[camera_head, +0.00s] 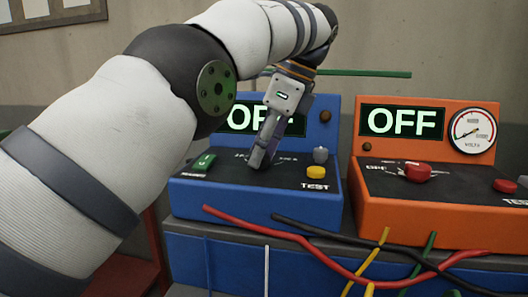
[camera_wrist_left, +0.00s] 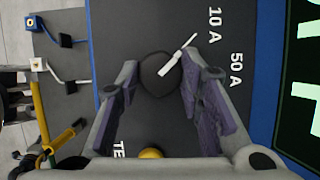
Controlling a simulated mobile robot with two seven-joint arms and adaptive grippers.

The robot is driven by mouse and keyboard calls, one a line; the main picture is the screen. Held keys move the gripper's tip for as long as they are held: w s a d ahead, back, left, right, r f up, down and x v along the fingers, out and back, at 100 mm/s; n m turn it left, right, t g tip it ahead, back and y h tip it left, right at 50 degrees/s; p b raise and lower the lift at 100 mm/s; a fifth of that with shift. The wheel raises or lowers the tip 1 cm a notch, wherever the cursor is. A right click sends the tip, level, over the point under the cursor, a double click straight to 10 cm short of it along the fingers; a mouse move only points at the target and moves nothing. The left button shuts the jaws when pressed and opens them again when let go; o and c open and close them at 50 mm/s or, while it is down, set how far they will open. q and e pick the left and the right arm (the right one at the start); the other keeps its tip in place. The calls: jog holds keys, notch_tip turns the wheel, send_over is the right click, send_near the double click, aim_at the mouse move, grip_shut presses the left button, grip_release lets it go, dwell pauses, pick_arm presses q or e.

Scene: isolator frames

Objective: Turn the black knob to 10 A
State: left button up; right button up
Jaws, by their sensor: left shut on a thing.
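The black knob (camera_wrist_left: 152,88) sits on the dark top panel of the blue box in the left wrist view. Its white pointer (camera_wrist_left: 178,54) slants up and right, its tip close to the "10 A" label (camera_wrist_left: 215,25). The "50 A" label (camera_wrist_left: 236,69) is lower right. My left gripper (camera_wrist_left: 157,76) has a finger on each side of the knob and is shut on it. In the head view my left gripper (camera_head: 257,162) reaches down to the blue box's (camera_head: 258,200) panel and hides the knob. My right gripper is not in view.
An orange box (camera_head: 430,213) with a red knob (camera_head: 417,172) and a gauge (camera_head: 473,130) stands to the right. Red (camera_head: 250,219) and other cables lie in front.

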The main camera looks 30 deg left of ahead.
pick_arm(q)
jog(key=shift+n, duration=0.3)
jog(key=o, duration=1.2)
jog(key=shift+c, duration=0.2)
jog(key=shift+r, duration=0.1)
